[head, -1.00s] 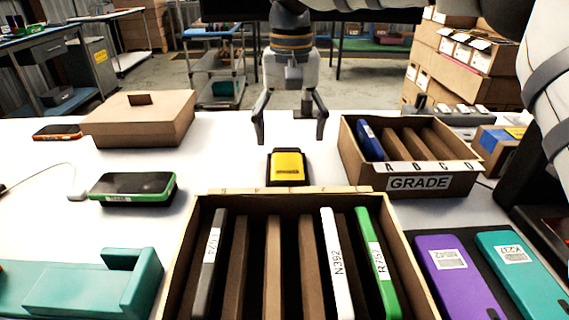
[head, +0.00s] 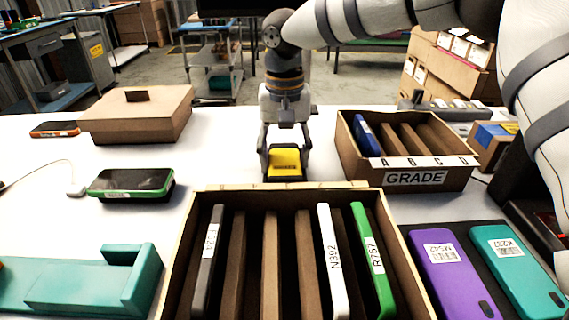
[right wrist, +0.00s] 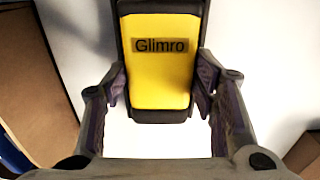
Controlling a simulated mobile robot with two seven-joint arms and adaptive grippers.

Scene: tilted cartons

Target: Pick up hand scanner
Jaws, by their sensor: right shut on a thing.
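The hand scanner (head: 285,162) is a yellow block with a dark frame, lying on the white table behind the large divided carton. My right gripper (head: 285,172) has come down over it from above, with one finger on each side. In the right wrist view the scanner (right wrist: 160,62) shows its yellow face with the label "Glimro", and the fingers of the right gripper (right wrist: 161,95) press on its dark sides. The right gripper is shut on it. The scanner appears still at table height. My left gripper is in neither view.
The large carton (head: 180,255) with upright phones stands in front of the scanner. The GRADE carton (head: 415,179) is to the right, a lidded brown box (head: 137,118) to the left. A green-edged phone (head: 131,184) and teal holder (head: 90,285) lie left. Purple (head: 452,275) and teal (head: 518,270) phones lie right.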

